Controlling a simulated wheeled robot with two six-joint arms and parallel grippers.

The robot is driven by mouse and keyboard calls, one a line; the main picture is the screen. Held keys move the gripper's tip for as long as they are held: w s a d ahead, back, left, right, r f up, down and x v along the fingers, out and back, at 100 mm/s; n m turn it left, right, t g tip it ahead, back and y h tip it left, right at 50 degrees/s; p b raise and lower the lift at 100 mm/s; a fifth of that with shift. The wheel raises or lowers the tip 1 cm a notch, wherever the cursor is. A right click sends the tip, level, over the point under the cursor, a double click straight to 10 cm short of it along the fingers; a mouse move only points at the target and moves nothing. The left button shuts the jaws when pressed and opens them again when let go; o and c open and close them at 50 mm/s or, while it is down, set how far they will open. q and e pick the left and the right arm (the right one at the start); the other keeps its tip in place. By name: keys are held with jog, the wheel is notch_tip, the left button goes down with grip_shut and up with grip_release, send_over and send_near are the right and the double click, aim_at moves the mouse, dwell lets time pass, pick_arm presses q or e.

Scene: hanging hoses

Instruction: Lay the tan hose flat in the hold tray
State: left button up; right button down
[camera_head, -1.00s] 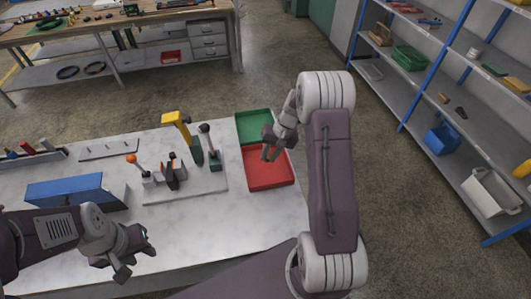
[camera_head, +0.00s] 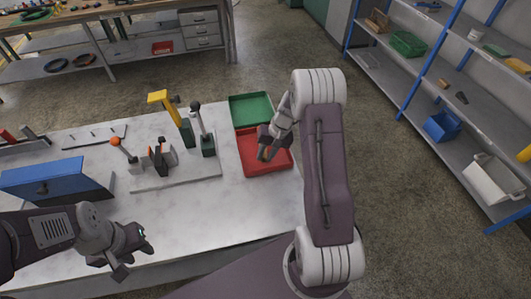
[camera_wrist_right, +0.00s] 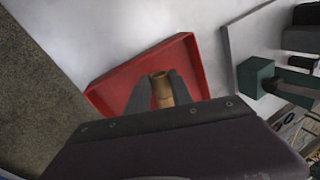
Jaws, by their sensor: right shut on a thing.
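The tan hose (camera_wrist_right: 162,92) shows as a short tan piece between the fingers of my right gripper (camera_wrist_right: 160,92) in the right wrist view. The gripper is shut on it. The hose's lower part is hidden by the gripper body. In the head view my right gripper (camera_head: 265,152) is over the red tray (camera_head: 280,166), pointing down; I cannot tell whether the hose touches the tray floor. The red tray also shows in the right wrist view (camera_wrist_right: 110,93). A green tray (camera_head: 250,107) adjoins it behind. My left gripper (camera_head: 134,254) is open and empty over the table's front edge.
A fixture plate (camera_head: 185,172) with an orange-knobbed lever (camera_head: 116,142), a yellow-topped post (camera_head: 160,97) and a black-knobbed lever (camera_head: 196,106) stands left of the trays. A blue box (camera_head: 55,178) is further left. The table front between box and red tray is clear.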

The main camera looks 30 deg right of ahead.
jog(key=shift+f+b, duration=0.35)
jog(key=shift+f, duration=0.6)
jog(key=c, duration=1.1)
grip_release()
jog(key=shift+o, duration=0.2)
jog(key=shift+r, duration=0.1)
jog(key=v, duration=0.9)
